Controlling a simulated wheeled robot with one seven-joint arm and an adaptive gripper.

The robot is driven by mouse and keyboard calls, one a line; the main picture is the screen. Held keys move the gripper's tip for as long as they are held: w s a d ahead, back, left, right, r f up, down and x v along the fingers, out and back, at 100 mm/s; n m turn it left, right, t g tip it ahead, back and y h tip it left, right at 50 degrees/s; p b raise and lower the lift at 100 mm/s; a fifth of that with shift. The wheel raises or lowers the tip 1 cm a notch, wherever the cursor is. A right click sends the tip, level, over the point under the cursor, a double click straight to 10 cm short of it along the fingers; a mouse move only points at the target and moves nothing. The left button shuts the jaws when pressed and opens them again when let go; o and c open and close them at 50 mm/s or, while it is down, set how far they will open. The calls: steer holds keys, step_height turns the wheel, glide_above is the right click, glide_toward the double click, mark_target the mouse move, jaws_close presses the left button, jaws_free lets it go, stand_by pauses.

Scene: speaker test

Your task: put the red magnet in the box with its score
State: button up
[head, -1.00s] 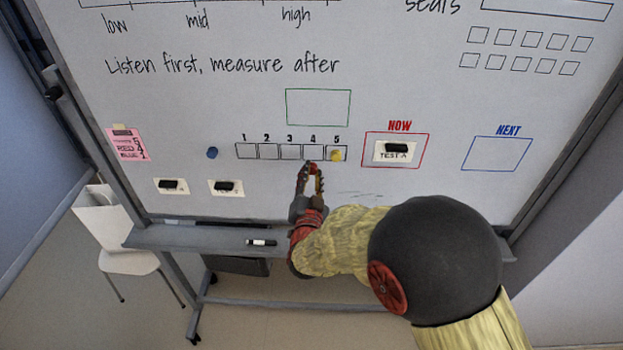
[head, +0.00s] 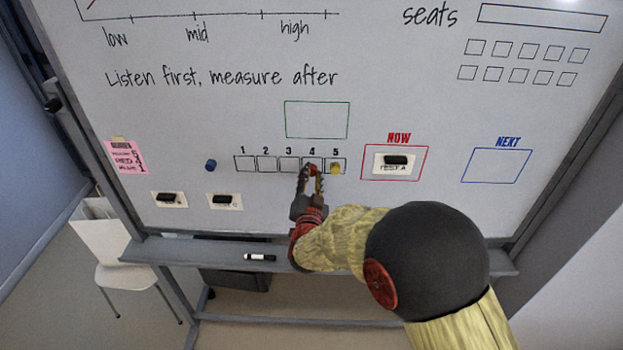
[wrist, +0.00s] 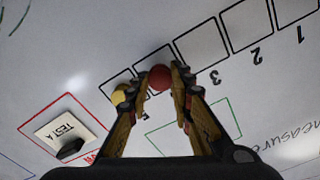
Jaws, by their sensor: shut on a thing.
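My gripper (head: 311,172) is shut on the red magnet (wrist: 159,78), which sits between the fingertips. In the head view the fingertips overlap the lower part of box 4 (head: 308,161). In the wrist view the magnet covers part of that box, and a finger hides its number. I cannot tell whether the magnet touches the board. The yellow magnet (head: 335,169) is in box 5; it also shows in the wrist view (wrist: 119,96). A pink note (head: 125,157) at the left has a line reading RED; its digits are hard to read.
A blue magnet (head: 210,165) is on the whiteboard left of the boxes. Boxes 1 to 3 are empty. A TEST A card (head: 382,171) with a black clip is in the red NOW frame. Two more cards are lower left. A marker (head: 260,257) lies on the tray (head: 190,252).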

steer(key=shift+w+b, duration=0.4)
steer(key=shift+w, duration=0.15)
stand_by(1.0)
steer(key=o, duration=1)
steer(key=shift+o, duration=0.8)
steer(key=o, duration=0.3)
steer(key=s+b, duration=0.1)
steer(key=s, duration=0.6)
steer(key=shift+b, duration=0.3)
steer(key=shift+a, duration=0.1)
